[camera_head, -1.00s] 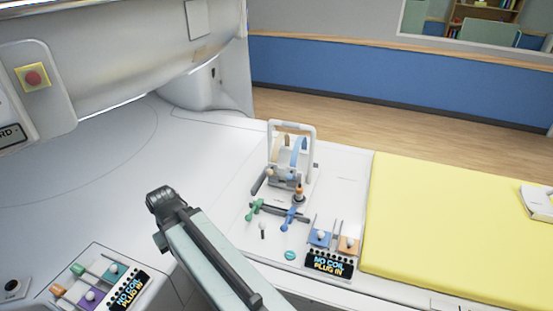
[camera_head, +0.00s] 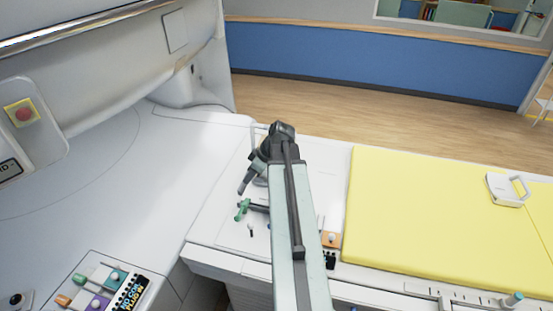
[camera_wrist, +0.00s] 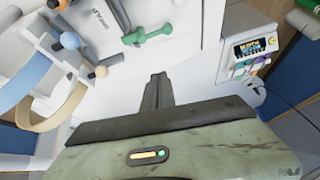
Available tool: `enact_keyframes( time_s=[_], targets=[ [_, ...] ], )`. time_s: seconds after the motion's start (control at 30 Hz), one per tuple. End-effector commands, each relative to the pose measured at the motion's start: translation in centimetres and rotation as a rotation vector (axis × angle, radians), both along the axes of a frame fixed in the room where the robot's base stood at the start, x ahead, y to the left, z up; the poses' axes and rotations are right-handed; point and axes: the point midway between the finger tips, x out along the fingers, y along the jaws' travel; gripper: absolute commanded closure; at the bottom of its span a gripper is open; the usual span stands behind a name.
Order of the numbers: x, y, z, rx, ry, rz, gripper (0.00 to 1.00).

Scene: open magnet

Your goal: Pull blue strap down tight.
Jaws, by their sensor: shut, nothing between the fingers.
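The blue strap (camera_wrist: 25,82) shows as a curved band at the left of the wrist view. A tan strap (camera_wrist: 62,108) curves beside it. In the head view my arm covers the blue strap and most of its frame, of which a light upright edge (camera_head: 254,137) shows. My gripper (camera_wrist: 158,80) is shut and empty, pointing over the white panel. It is to the right of both straps in the wrist view and apart from them.
A green T-shaped handle (camera_wrist: 147,33) lies on the panel past my fingertips and also shows in the head view (camera_head: 243,209). A round blue knob (camera_wrist: 70,40) is near the straps. A yellow mat (camera_head: 430,215) lies right of my arm. A coil-plug box (camera_wrist: 255,47) is at right.

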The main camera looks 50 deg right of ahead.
Motion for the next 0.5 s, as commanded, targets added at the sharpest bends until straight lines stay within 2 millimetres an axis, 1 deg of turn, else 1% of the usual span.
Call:
enact_keyframes(
  time_s=[0.03, 0.1, 0.2, 0.3, 0.4, 0.5],
  targets=[
    [-1.6, -4.0, 2.7, -0.020, -0.060, 0.003, 1.00],
    [-3.6, -7.9, 4.3, -0.057, -0.140, 0.025, 1.00],
    [-5.9, -11.7, 5.9, -0.109, -0.218, 0.047, 1.00],
    [-7.1, -13.5, 6.5, -0.140, -0.256, 0.059, 1.00],
    [-7.4, -13.9, 6.5, -0.149, -0.266, 0.064, 1.00],
    [-7.4, -13.9, 6.4, -0.149, -0.265, 0.065, 1.00]
  ],
)
